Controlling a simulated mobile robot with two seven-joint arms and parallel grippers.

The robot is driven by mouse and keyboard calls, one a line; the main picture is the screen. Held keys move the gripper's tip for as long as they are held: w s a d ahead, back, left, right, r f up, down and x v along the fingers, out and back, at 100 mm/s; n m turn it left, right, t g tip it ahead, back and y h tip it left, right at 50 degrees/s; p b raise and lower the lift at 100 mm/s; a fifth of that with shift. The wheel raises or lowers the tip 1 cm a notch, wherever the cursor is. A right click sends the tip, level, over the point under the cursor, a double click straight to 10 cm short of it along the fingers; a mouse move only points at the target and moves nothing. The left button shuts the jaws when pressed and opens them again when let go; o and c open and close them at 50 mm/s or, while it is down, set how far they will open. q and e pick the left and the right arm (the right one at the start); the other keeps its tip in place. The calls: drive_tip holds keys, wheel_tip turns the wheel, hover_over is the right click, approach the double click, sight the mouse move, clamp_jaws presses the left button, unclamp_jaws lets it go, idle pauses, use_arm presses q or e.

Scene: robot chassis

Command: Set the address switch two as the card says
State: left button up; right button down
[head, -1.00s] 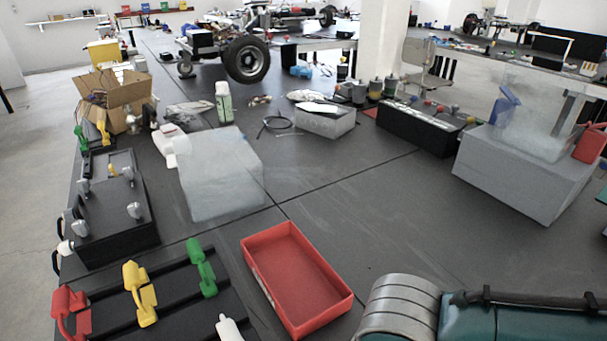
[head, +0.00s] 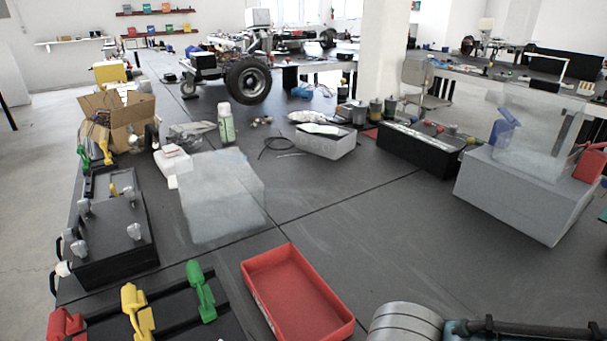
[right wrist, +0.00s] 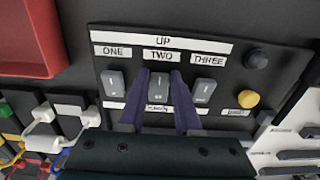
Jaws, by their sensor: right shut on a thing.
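In the right wrist view a black panel (right wrist: 100,38) carries a white UP label and three grey switches under labels ONE, TWO and THREE. Switch two (right wrist: 158,86) is in the middle, between switch one (right wrist: 114,83) and switch three (right wrist: 204,91). My right gripper (right wrist: 162,74) has its two purple fingers on either side of switch two and is shut on it. The fingers partly hide a lower label. I cannot make out a legible card in either view. My left gripper is in neither view.
A yellow button (right wrist: 248,99) and a dark knob (right wrist: 256,59) sit at the panel's right. A red tray (head: 297,290) stands on the dark table, near red, yellow and green levers (head: 201,291).

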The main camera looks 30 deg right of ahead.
drive_tip(key=shift+a+r+h+p, duration=0.2)
drive_tip(key=shift+r+h+p, duration=0.05)
drive_tip(key=shift+h+p, duration=0.35)
drive_tip(key=shift+a+h, duration=0.2)
drive_tip(key=shift+h, duration=0.3)
drive_tip(key=shift+a+f+h, duration=0.1)
drive_tip(key=shift+a+h, duration=0.1)
drive_tip(key=shift+h, duration=1.2)
